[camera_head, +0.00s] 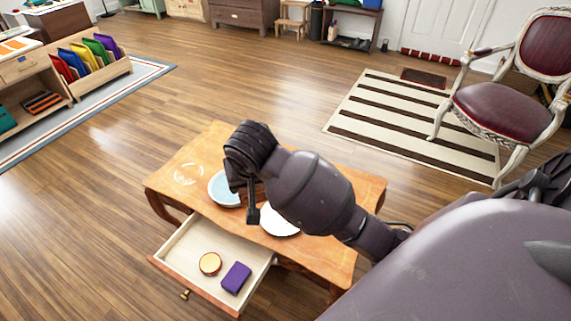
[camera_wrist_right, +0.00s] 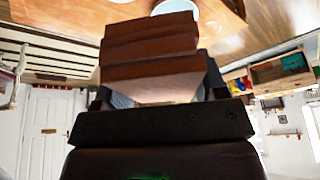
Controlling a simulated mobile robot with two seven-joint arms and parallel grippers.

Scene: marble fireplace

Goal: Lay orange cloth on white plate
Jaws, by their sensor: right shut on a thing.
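My right gripper (camera_head: 245,197) is over the small wooden table, in front of part of the plates. In the right wrist view it is shut on a folded, layered brownish-orange thing (camera_wrist_right: 150,48), which looks like the orange cloth; in the head view it is mostly hidden behind the gripper. The white plate (camera_head: 280,223) lies on the table just right of the gripper, partly covered by my arm. The held cloth appears above the table, apart from the white plate. My left gripper is not in view.
A chair (camera_head: 505,110) stands at right.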

